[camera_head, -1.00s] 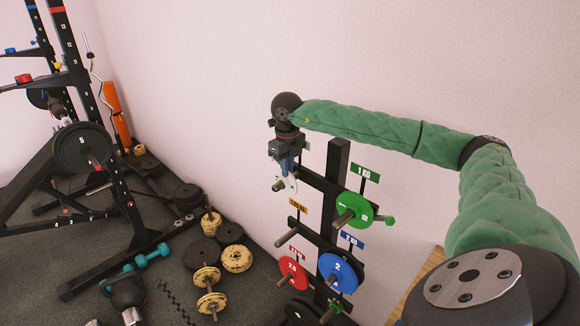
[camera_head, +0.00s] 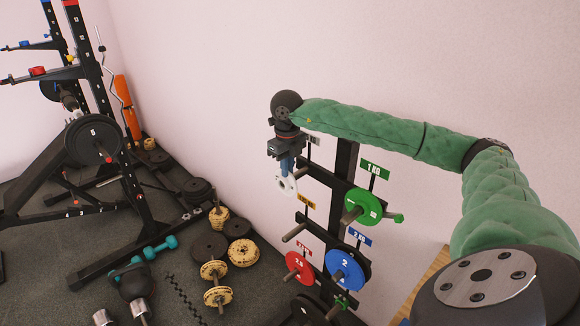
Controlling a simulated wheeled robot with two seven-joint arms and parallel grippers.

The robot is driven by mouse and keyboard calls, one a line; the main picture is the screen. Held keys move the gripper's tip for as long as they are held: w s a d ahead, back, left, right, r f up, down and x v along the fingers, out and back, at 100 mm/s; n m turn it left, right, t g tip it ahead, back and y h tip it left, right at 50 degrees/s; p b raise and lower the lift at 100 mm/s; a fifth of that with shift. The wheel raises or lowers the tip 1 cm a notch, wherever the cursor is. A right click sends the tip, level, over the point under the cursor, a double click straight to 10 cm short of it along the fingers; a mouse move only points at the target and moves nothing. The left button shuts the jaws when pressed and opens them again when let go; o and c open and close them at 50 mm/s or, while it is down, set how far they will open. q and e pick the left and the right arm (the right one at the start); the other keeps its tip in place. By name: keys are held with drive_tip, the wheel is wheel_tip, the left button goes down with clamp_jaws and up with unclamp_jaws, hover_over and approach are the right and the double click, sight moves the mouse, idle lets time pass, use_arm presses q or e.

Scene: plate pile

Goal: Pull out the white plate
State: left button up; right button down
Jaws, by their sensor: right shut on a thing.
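The small white plate (camera_head: 286,186) hangs below my right gripper (camera_head: 287,172), near the top left of the plate rack (camera_head: 346,160). My right gripper points down and is shut on the plate's upper edge. The plate's centre hole faces me, and no peg tip shows through it. The upper left peg (camera_head: 304,168) is behind the plate and partly hidden by the gripper. I cannot tell how much gap there is between peg and plate. My left gripper is not in view.
The rack also holds a green plate (camera_head: 362,207), a blue plate (camera_head: 344,270) and a red plate (camera_head: 298,267). An empty peg (camera_head: 294,232) sticks out below the white plate. Dumbbells and loose plates (camera_head: 242,253) lie on the floor at left.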

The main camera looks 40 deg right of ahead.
drive_tip(key=a, duration=0.6)
drive_tip(key=shift+s+a, duration=0.2)
drive_tip(key=shift+s, duration=0.05)
idle(0.9)
